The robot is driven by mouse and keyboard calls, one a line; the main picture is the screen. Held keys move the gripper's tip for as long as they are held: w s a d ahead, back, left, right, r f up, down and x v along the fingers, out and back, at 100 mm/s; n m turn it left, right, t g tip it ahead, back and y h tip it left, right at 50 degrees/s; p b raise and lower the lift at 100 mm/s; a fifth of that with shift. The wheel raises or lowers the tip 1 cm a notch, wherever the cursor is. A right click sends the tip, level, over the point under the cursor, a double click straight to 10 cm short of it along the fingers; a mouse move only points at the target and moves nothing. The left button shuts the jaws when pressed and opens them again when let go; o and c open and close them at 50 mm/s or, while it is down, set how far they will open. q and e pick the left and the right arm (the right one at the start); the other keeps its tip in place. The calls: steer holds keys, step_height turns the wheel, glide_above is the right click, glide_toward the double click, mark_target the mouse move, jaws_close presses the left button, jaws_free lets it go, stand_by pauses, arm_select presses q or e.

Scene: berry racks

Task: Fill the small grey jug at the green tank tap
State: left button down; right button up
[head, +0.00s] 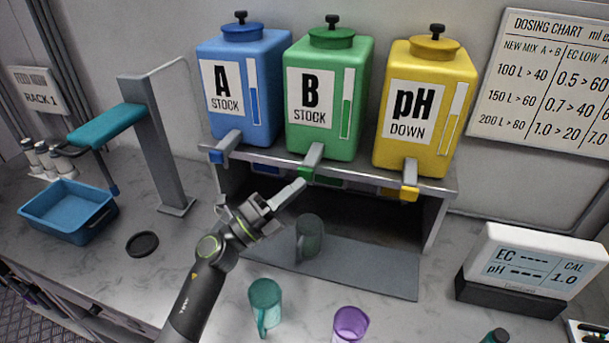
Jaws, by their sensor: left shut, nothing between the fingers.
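The green tank (323,105), labelled B STOCK, stands between a blue and a yellow tank on a raised shelf. Its tap (313,158) sticks out forward over the shelf edge, with a green tip. The small grey jug (313,236) stands upright on the dark mat below that tap, its handle towards the front left. I cannot see the liquid level inside it. My left gripper (301,184) is shut and empty, its fingertips at or very near the green tap's tip, above and left of the jug. I cannot tell whether they touch. My right gripper is out of view.
A teal jug (265,304) and a purple cup (350,325) stand in front of the mat (360,270). A blue tub (68,212) and a black disc (142,244) lie left. An EC/pH meter (530,268) stands right. The mat's right part is clear.

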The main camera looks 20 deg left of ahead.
arm_select(q)
steer(key=shift+w, duration=0.1)
stand_by(0.6)
steer(key=shift+w, duration=0.35)
steer(key=shift+w, duration=0.5)
stand_by(0.6)
stand_by(1.2)
steer(key=shift+s, duration=0.95)
steer(key=s+p, duration=0.1)
steer(key=s, duration=0.4)
steer(key=shift+a+p, duration=0.1)
steer(key=shift+p, duration=0.3)
